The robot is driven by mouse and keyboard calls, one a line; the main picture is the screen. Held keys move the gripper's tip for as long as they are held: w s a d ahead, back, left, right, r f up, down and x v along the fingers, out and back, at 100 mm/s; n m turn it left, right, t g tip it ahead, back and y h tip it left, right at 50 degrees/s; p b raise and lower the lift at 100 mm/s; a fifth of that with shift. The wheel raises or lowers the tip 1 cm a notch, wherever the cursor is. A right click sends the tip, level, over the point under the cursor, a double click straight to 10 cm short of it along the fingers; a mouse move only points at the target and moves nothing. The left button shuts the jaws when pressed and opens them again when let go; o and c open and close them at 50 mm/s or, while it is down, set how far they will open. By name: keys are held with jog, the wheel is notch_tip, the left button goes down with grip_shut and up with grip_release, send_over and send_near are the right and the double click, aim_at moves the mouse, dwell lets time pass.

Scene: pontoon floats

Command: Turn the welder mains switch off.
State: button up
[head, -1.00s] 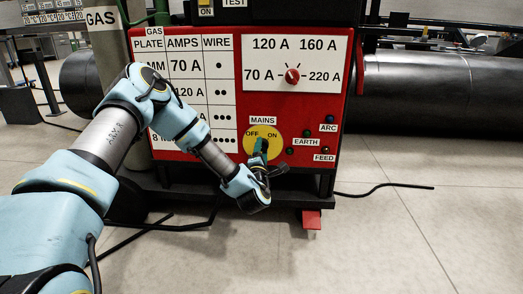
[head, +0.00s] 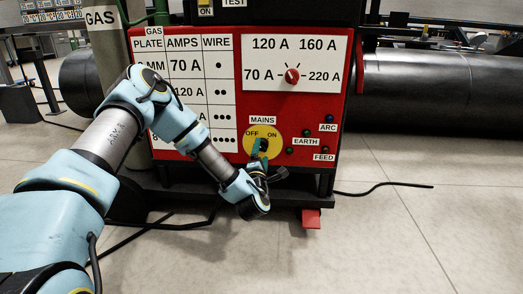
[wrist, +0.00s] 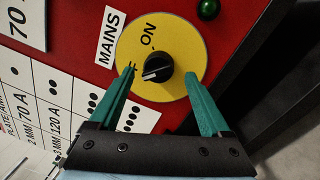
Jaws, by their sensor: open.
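The mains switch is a black knob (wrist: 157,68) with a white pointer line, on a yellow disc (wrist: 186,40). In the wrist view the line points left and slightly down, away from the ON mark (wrist: 148,36). In the head view the disc (head: 249,145) shows OFF at upper left and ON at upper right; the knob is partly hidden. My gripper (wrist: 160,82) is open, its green fingers on either side of the knob with gaps between. The left finger covers the OFF area in the wrist view. My gripper also shows below the disc in the head view (head: 260,158).
The red welder panel (head: 240,95) carries an amps dial (head: 292,76) above the switch and small lamps (head: 329,118) to its right. A white plate chart (head: 220,70) is at left. A red pedal-like piece (head: 311,218) sits low at the front. Floor to the right is mostly clear.

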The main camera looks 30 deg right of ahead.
jog(key=p+v, duration=0.2)
jog(key=v, duration=0.7)
jog(key=w+a+r+m+g+y+p, duration=0.2)
jog(key=w+a+r+m+g, duration=0.15)
jog(key=a+m, duration=0.4)
jog(key=w+a+r+m+g+y+p, duration=0.2)
jog(key=w+a+m+g+y, duration=0.15)
jog(key=a+m+g, duration=0.35)
jog(key=s+a+r+g+y+p, duration=0.15)
jog(key=s+a+r, duration=0.25)
jog(key=a, duration=0.4)
jog(key=s+a+r+m+g+y+p, duration=0.15)
jog(key=s+a+r, duration=0.3)
jog(key=a, duration=0.45)
jog(key=s+a+r+g+y, duration=0.1)
jog(key=s+a+r+y, duration=0.15)
jog(key=s+a, duration=0.4)
notch_tip(320, 180, up, 39)
jog(key=w+a+p, duration=0.1)
jog(key=a+p, duration=0.1)
jog(key=p, duration=3.6)
